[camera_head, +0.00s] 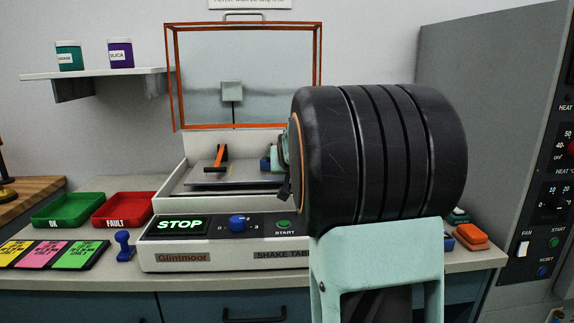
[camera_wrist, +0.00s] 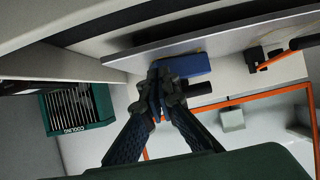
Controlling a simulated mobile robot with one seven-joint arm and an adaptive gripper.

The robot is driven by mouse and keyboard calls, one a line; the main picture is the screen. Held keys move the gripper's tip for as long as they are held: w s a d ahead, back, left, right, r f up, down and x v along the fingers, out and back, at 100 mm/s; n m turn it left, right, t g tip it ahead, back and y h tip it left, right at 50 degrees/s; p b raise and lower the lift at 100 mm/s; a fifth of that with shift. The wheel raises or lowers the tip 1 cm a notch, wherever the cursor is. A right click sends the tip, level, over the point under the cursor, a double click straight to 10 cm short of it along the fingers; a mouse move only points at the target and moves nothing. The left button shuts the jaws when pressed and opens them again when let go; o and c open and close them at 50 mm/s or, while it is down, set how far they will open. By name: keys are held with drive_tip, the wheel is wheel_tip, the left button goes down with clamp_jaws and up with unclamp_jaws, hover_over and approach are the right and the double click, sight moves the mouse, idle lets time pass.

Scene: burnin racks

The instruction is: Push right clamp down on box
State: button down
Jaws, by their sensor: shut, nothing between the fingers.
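My gripper (camera_wrist: 165,72) is shut and empty in the wrist view, its fingertips against or just in front of a blue box-like block (camera_wrist: 193,65) at the edge of the silver plate (camera_wrist: 235,37). I cannot tell whether they touch. A short dark cylinder (camera_wrist: 198,88) shows beside the fingertips; I cannot tell if it belongs to the right clamp, which is otherwise hidden. The other clamp, with an orange lever (camera_wrist: 272,61) and black base, stands apart on the plate; it also shows in the head view (camera_head: 217,157). There, my arm hides the gripper and the plate's right side.
The shake table (camera_head: 155,258) has its orange-framed clear cover (camera_head: 168,80) raised. A green tray (camera_head: 62,222) and a red tray (camera_head: 112,222) stand left of it. A grey oven cabinet (camera_head: 470,110) stands right. A green cooling rack (camera_wrist: 106,104) shows in the wrist view.

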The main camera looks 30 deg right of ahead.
drive_tip(key=shift+s+a+r, duration=0.2)
drive_tip(key=shift+s+r, duration=0.2)
drive_tip(key=shift+r, duration=0.2)
drive_tip(key=v, duration=0.6)
drive_tip(key=shift+s+f, duration=0.15)
drive_tip(key=shift+s, duration=0.1)
